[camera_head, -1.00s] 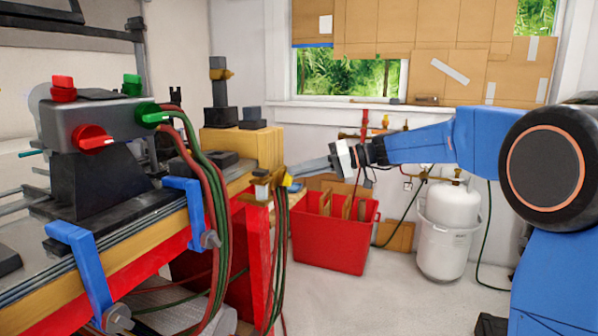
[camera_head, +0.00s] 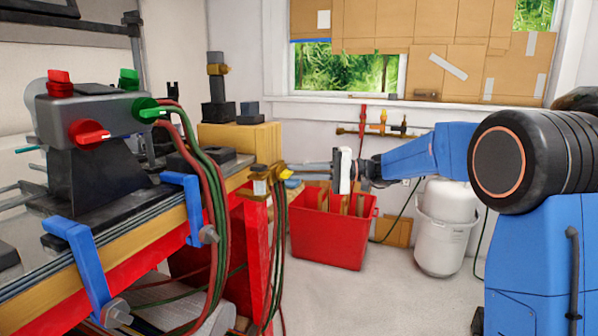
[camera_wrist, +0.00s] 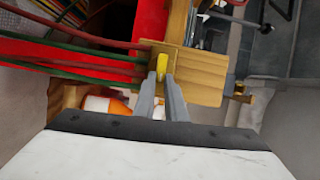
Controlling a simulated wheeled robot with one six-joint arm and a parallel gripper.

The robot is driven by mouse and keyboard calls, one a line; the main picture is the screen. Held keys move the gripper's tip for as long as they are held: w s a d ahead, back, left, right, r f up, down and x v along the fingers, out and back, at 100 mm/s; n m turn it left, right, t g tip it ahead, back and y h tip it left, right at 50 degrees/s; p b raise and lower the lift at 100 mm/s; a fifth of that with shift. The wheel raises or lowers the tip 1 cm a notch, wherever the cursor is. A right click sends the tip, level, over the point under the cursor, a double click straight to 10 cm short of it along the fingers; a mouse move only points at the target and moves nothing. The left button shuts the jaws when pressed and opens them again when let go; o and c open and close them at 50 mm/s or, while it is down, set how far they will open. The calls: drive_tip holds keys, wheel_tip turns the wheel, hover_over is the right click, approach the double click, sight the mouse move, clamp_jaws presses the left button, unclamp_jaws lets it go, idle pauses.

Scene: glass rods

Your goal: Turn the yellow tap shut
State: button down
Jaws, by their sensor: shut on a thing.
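The yellow tap (camera_head: 286,174) is a small handle on a brass fitting (camera_head: 262,180) at the right end of the bench. In the wrist view the yellow tap (camera_wrist: 162,64) stands straight ahead, between the fingertips. My gripper (camera_head: 293,170) reaches it from the right with its grey fingers roughly level. In the wrist view my gripper (camera_wrist: 163,78) is shut on the handle, and the fingertips hide part of it.
Red and green hoses (camera_head: 205,190) hang beside the fitting. A grey box with red and green knobs (camera_head: 100,120) sits on the bench at left. A red bin (camera_head: 328,240) stands below my gripper, and a white gas bottle (camera_head: 445,225) stands right of it.

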drive_tip(key=shift+f+m, duration=0.1)
drive_tip(key=shift+m, duration=0.3)
drive_tip(key=c, duration=1.8)
unclamp_jaws()
drive_tip(key=shift+w, duration=0.1)
drive_tip(key=shift+d, duration=0.1)
drive_tip(key=d, duration=1.7)
drive_tip(key=shift+w+d, duration=0.15)
drive_tip(key=shift+w, duration=0.2)
